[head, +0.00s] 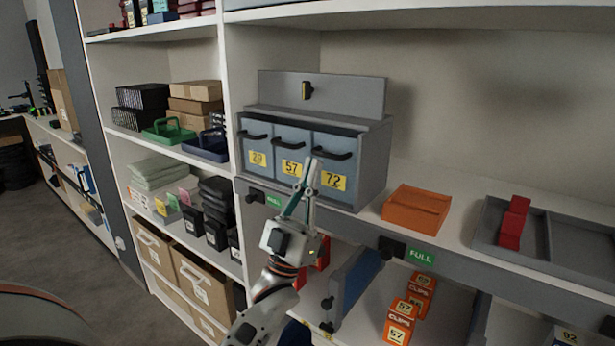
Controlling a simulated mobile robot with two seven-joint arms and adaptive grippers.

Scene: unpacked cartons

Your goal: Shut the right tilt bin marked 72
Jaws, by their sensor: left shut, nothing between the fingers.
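A grey cabinet (374,150) with three tilt bins side by side stands on the shelf. The right tilt bin, marked 72 (340,160), has a dark handle and a yellow label. It looks about level with the middle bin marked 57 (286,140) and the left bin marked 29 (256,138); I cannot tell whether it is fully shut. My left gripper (308,180) is shut and empty, fingers pointing up, in front of the seam between bins 57 and 72. It hides part of both fronts; contact cannot be told. My right gripper is not in view.
An orange box (416,209) sits right of the cabinet. A grey tray (548,240) with a red object (513,222) lies farther right. Below the shelf edge are orange cartons (402,318) and a blue-grey panel (354,284). The wall area above the orange box is clear.

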